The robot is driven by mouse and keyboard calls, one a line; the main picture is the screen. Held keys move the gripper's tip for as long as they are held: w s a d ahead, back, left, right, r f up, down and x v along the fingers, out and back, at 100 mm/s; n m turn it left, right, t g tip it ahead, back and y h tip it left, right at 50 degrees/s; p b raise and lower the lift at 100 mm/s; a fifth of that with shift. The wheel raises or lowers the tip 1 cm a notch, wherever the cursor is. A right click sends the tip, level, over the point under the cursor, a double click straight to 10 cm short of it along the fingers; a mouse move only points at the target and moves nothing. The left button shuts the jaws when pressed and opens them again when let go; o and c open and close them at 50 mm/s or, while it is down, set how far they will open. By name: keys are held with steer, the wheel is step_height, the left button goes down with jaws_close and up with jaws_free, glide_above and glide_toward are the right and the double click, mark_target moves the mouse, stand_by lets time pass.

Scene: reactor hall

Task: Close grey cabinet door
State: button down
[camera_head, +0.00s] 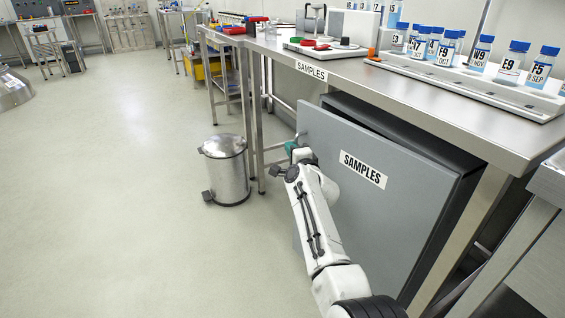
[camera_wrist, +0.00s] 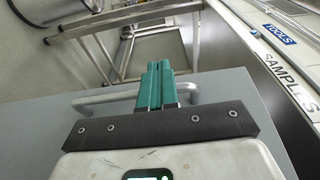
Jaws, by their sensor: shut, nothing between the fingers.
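The grey cabinet door (camera_head: 385,215) carries a SAMPLES label and stands partly open under the steel bench. A dark gap shows along its top and right side. In the wrist view the door (camera_wrist: 235,88) lies below my gripper, with its bar handle (camera_wrist: 110,104) running crosswise. My gripper (camera_wrist: 157,72) has its green fingers shut together, with nothing between them. In the head view my gripper (camera_head: 292,148) is at the door's upper left edge, partly hidden by my arm.
The steel bench (camera_head: 470,100) above the cabinet holds several labelled bottles (camera_head: 480,55) on a tray. A metal pedal bin (camera_head: 226,170) stands on the floor left of the door. A bench frame (camera_wrist: 125,45) is beyond the door's edge. The floor (camera_head: 110,200) at left is clear.

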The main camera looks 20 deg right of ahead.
steer(key=shift+w+d+b, duration=0.45)
steer(key=shift+d+b, duration=0.1)
steer(key=shift+d, duration=0.35)
steer(key=shift+w+d+b, duration=0.4)
steer(key=shift+d+b, duration=0.1)
steer(key=shift+d, duration=0.4)
steer(key=shift+w+d+b, duration=0.45)
steer(key=shift+d+b, duration=0.1)
steer(key=shift+d, duration=0.35)
